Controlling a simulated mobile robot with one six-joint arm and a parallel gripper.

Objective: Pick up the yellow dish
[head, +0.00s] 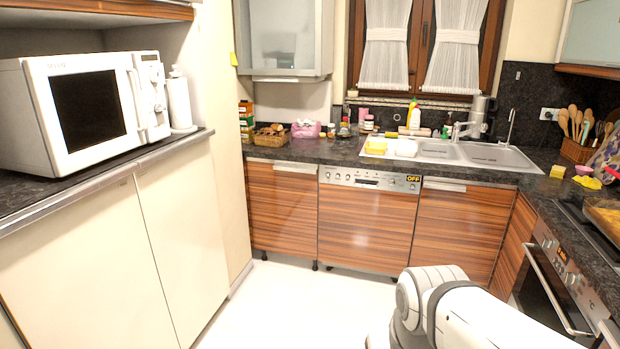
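A flat yellow piece (376,146), which looks like a dish, lies at the left end of the sink's drainer, beside a white dish or container (406,147). A second low yellow thing (587,182) lies on the right counter by a small pink bowl (584,170). I cannot tell for sure which is the yellow dish. A white link of my arm shows at the bottom right, well below and in front of the counter. My gripper is out of view.
The dark counter (330,154) runs along the back wall and turns down the right side, above an oven (560,270). A yellow block (557,171) sits at the corner. A microwave (85,110) stands at left. The white floor (290,305) is clear.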

